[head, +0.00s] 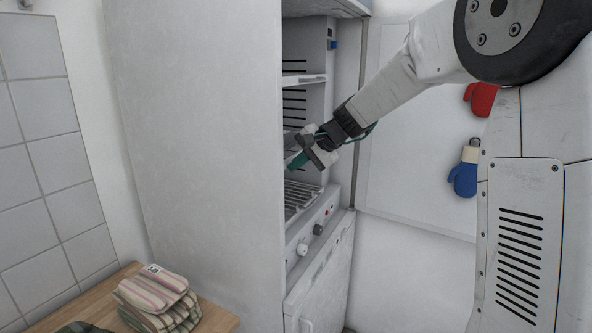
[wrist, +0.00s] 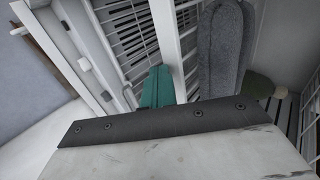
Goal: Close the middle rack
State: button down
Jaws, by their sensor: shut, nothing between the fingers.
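The tall white cabinet (head: 195,120) stands open on its right side, with racks inside. An upper rack (head: 303,79) and a lower slatted rack (head: 297,197) show in the head view. The middle rack is mostly hidden there behind the cabinet side and my gripper. My gripper (head: 296,161) is at the cabinet opening, between those two racks, its teal fingers shut and empty. In the wrist view the fingers (wrist: 157,88) are beside a white rail (wrist: 170,40), which looks like a rack's front edge. I cannot tell whether they touch it.
Grey soft items (wrist: 222,45) and a dark green item (wrist: 265,84) lie beyond the rail. A control panel with knobs (head: 318,229) is below the lower rack. Folded striped cloths (head: 155,295) lie on a wooden top (head: 218,318). Red (head: 481,98) and blue (head: 464,176) mittens hang at right.

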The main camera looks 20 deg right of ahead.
jog(key=shift+w+a+r, duration=0.1)
jog(key=shift+w+a, duration=0.5)
jog(key=shift+a, duration=0.1)
jog(key=s+d+r, duration=0.7)
jog(key=s+d, duration=0.1)
jog(key=s, duration=0.1)
jog(key=s+a+f+n+g+h, duration=0.2)
jog(key=s+f+n, duration=0.1)
jog(key=s, duration=0.9)
jog(key=s+a+f+n+g+h, duration=0.1)
jog(key=s+a+f+n+h, duration=0.1)
jog(key=s, duration=1)
jog(key=s+a+f+n+g+h, duration=0.2)
jog(key=s+f+n, duration=0.2)
jog(key=s, duration=0.9)
jog(key=shift+a+f+n+g, duration=0.2)
jog(key=shift+f+n+g, duration=0.1)
jog(key=shift+f, duration=1)
